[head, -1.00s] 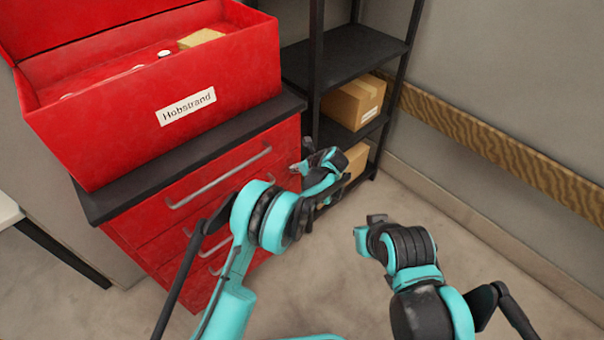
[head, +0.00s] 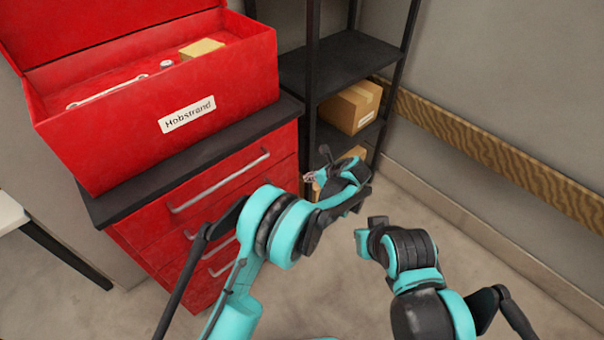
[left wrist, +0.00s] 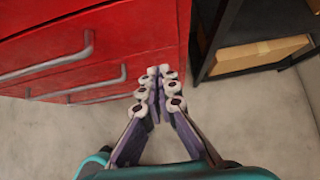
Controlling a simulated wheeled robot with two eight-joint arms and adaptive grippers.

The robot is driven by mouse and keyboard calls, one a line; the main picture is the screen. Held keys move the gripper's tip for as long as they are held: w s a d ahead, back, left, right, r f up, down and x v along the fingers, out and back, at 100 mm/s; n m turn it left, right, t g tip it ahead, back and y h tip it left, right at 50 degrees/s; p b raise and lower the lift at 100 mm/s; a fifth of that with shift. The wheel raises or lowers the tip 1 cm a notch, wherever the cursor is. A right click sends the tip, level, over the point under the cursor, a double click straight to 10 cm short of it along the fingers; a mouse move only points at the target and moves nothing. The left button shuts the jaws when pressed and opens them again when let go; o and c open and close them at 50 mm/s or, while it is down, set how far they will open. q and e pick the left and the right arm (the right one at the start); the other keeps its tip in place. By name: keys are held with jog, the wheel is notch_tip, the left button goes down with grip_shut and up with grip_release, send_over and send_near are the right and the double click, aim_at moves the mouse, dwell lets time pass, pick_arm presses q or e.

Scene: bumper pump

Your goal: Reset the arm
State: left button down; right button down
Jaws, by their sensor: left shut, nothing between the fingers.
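My left gripper (head: 309,179) is in front of the right side of the red drawer cabinet (head: 145,232), with the shelf behind it. In the left wrist view its two fingers (left wrist: 160,74) come together at the tips, shut and empty, with cabinet drawers at upper left and bare floor below. My right arm reaches in from the lower right of the head view. The end of it, around my right gripper (head: 368,233), points up and left over the floor; its fingers do not show clearly.
An open red toolbox (head: 180,125) labelled Hobstrand stands on the cabinet's dark top. It holds a wrench (head: 106,92), a small yellowish box (head: 202,48) and a small round part (head: 167,64). A black shelf (head: 345,62) with cardboard boxes (head: 350,108) stands behind. Floor at right is clear.

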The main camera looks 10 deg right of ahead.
pick_arm(q)
jog(key=v, duration=0.2)
jog(key=shift+s+d+r, duration=0.2)
jog(key=shift+s+d, duration=0.05)
jog(key=shift+s, duration=0.05)
jog(key=s+a+r+n+h, duration=0.1)
jog(key=s+a+r+n, duration=0.25)
jog(key=a+r, duration=0.3)
jog(key=s+a+r+n+g+h, duration=0.1)
jog(key=s+a+r+n, duration=0.2)
jog(key=a+r+n, duration=0.3)
jog(key=s+a+r+n+h, duration=0.1)
jog(key=s+a+r+n, duration=0.3)
jog(key=a, duration=0.3)
jog(key=s+a+n, duration=0.3)
jog(key=s+n, duration=0.2)
jog(key=s, duration=0.2)
jog(key=s+a+n+h, duration=0.1)
jog(key=s+a+n, duration=0.2)
jog(key=s+n, duration=0.2)
jog(key=s+a+n+t+h, duration=0.1)
jog(key=s+a+n, duration=0.2)
jog(key=s+n, duration=0.2)
jog(key=s, duration=0.3)
jog(key=shift+s+a+f, duration=0.15)
jog(key=shift+s+a, duration=0.15)
jog(key=shift+a, duration=0.05)
